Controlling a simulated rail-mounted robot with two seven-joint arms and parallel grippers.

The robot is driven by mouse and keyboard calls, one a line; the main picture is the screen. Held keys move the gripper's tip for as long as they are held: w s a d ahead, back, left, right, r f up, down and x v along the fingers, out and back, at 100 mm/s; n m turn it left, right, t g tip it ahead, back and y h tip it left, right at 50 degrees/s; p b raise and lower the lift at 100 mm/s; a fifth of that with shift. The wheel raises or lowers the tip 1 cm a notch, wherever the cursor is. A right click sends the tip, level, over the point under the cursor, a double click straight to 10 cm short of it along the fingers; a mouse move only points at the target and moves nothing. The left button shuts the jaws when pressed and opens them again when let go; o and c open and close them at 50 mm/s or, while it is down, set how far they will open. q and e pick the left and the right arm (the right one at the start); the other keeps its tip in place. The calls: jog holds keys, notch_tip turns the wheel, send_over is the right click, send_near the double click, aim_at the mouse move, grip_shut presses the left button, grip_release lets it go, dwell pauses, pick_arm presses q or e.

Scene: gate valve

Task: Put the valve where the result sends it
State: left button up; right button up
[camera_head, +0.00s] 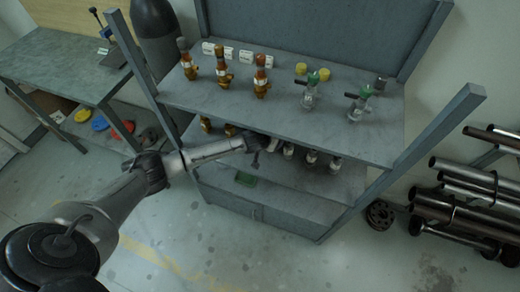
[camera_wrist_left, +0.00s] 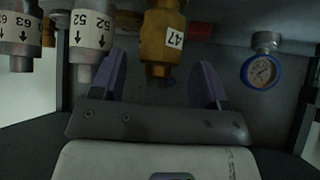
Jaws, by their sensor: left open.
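My left gripper (camera_head: 258,146) reaches in at the front of the rack, between the upper and lower shelves. In the left wrist view its two purple fingers (camera_wrist_left: 162,80) are open, one on each side of a brass valve (camera_wrist_left: 158,30) tagged 47. I cannot tell whether they touch it. Silver valves tagged 52 (camera_wrist_left: 92,35) and 63 (camera_wrist_left: 18,35) are to its left. More brass valves (camera_head: 221,66) and green-topped valves (camera_head: 310,90) stand on the upper shelf. My right gripper is not in view.
The upper shelf (camera_head: 200,95) overhangs my left gripper. A blue-rimmed gauge (camera_wrist_left: 262,70) is right of the fingers. A side table (camera_head: 60,65) is at left, and a pipe rack (camera_head: 470,195) at right.

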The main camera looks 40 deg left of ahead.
pick_arm(q)
jog(key=s+d+m+g+h, duration=0.1)
jog(key=s+d, duration=0.4)
jog(key=s, duration=0.3)
jog(key=s+d+g+p, duration=0.1)
jog(key=s+d, duration=0.3)
jog(key=s, duration=0.5)
jog(key=s+d+m+g+h, duration=0.1)
jog(key=s+d, duration=0.4)
jog(key=s, duration=0.3)
jog(key=s+r+m+g, duration=0.1)
jog(key=s+r, duration=0.3)
jog(key=s, duration=1)
jog(key=shift+s+r+g+y, duration=0.15)
jog(key=shift+s+g+y, duration=0.2)
jog(key=shift+g, duration=0.35)
jog(key=shift+w, duration=0.1)
notch_tip(320, 180, up, 31)
jog(key=p, duration=3.1)
